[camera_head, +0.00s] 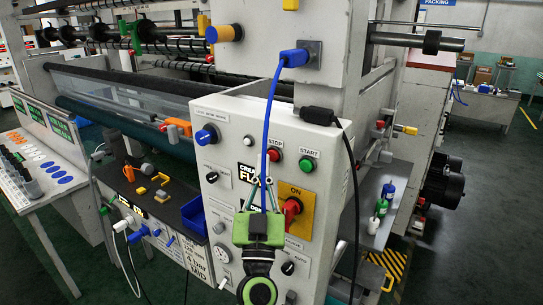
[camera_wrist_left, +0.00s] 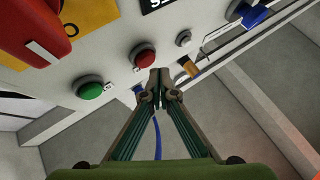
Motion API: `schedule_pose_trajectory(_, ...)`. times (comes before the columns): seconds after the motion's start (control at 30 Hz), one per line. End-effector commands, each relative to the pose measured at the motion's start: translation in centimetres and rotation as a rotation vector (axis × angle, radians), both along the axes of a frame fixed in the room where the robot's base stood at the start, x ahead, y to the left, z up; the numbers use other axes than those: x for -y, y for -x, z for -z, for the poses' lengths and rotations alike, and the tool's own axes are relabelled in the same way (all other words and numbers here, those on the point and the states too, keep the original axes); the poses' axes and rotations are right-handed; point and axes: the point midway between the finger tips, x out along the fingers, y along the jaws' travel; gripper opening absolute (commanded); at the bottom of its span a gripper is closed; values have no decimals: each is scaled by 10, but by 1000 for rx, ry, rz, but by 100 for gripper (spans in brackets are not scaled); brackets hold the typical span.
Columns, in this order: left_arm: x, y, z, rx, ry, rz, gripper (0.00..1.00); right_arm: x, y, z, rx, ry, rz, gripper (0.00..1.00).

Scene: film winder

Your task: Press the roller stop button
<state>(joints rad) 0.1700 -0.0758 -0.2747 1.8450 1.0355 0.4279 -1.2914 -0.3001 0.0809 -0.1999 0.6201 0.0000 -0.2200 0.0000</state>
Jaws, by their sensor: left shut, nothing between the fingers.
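The red button (camera_head: 274,154) under the STOP label is on the upper part of the white control panel. The green START button (camera_head: 308,164) is just to its right. In the left wrist view the red button (camera_wrist_left: 143,57) is just above my fingertips, and the green button (camera_wrist_left: 90,88) is to their left. My left gripper (camera_head: 261,190) is shut and empty, in front of the panel and below the red button in the head view. Its fingers point at the panel in the left wrist view (camera_wrist_left: 158,78). I cannot tell the exact gap to the panel.
A blue cable (camera_head: 270,110) hangs from a blue plug (camera_head: 292,58) across the panel, close to my gripper. A black cable (camera_head: 350,150) hangs at the right. The red rotary switch (camera_head: 291,210) on a yellow plate protrudes beside my gripper. A blue knob (camera_head: 205,136) protrudes at upper left.

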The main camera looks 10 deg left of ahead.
Motion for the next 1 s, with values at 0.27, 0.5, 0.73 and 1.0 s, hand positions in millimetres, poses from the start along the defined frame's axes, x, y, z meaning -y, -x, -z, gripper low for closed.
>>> schedule_pose_trajectory(0.27,-6,17,-1,-3,-3,-1,0,-1,0,-11,0,-1,0,0)
schedule_pose_trajectory(0.5,-14,39,-1,-1,-1,0,0,-2,0,-19,0,-2,1,0)
schedule_pose_trajectory(0.73,-17,47,0,0,0,0,0,-2,0,-21,0,-2,1,0)
schedule_pose_trajectory(1.0,-17,47,0,0,0,0,0,-2,0,-21,0,-2,1,0)
